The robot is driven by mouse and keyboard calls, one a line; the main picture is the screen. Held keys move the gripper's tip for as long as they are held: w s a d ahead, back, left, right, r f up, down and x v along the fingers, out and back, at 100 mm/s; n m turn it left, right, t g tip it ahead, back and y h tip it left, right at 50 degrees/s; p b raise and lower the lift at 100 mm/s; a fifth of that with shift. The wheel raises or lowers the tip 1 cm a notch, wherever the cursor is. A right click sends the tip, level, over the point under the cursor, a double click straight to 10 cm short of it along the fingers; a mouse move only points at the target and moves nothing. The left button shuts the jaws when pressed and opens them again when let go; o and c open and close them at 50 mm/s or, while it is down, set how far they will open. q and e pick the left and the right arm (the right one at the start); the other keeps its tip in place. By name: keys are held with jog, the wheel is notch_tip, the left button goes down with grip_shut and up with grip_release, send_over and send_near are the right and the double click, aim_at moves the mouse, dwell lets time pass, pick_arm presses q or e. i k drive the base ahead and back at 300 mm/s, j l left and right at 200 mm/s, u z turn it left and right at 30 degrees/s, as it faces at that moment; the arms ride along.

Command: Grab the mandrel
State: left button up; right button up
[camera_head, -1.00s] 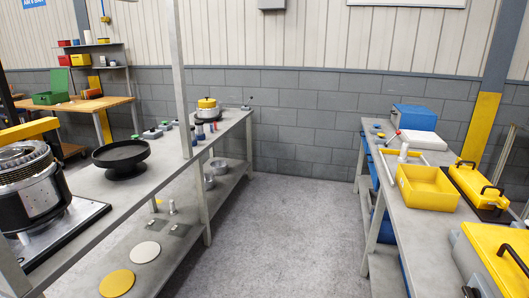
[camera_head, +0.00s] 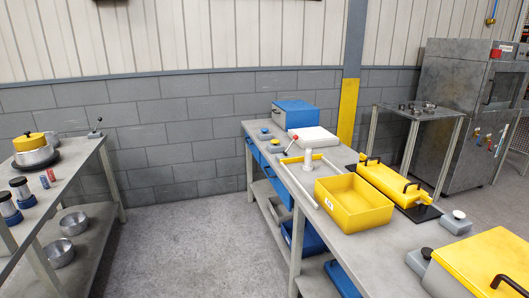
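No part is clearly recognisable as the mandrel, and I cannot tell which one it is. A white upright post (camera_head: 308,159) with a wider base stands on the right bench (camera_head: 258,130), beside a red-knobbed lever (camera_head: 294,139). On the left bench (camera_head: 82,148) stand dark-topped cylinders with blue bases (camera_head: 20,188) and a round metal unit with a yellow top (camera_head: 31,149). Neither of my grippers is in view.
A yellow bin (camera_head: 352,207), a yellow case with black handles (camera_head: 398,184), a blue box (camera_head: 297,113) and a large yellow-lidded box (camera_head: 485,262) crowd the right bench. Open grey floor (camera_head: 175,235) lies between the benches. A metal cabinet (camera_head: 455,105) stands at the right.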

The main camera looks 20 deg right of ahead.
aim_at(307, 165)
jog(key=i+z, duration=0.1)
jog(key=i, duration=0.5)
jog(key=i+z, duration=0.1)
jog(key=i, duration=0.5)
jog(key=i+j+z, duration=0.15)
jog(key=i, duration=0.45)
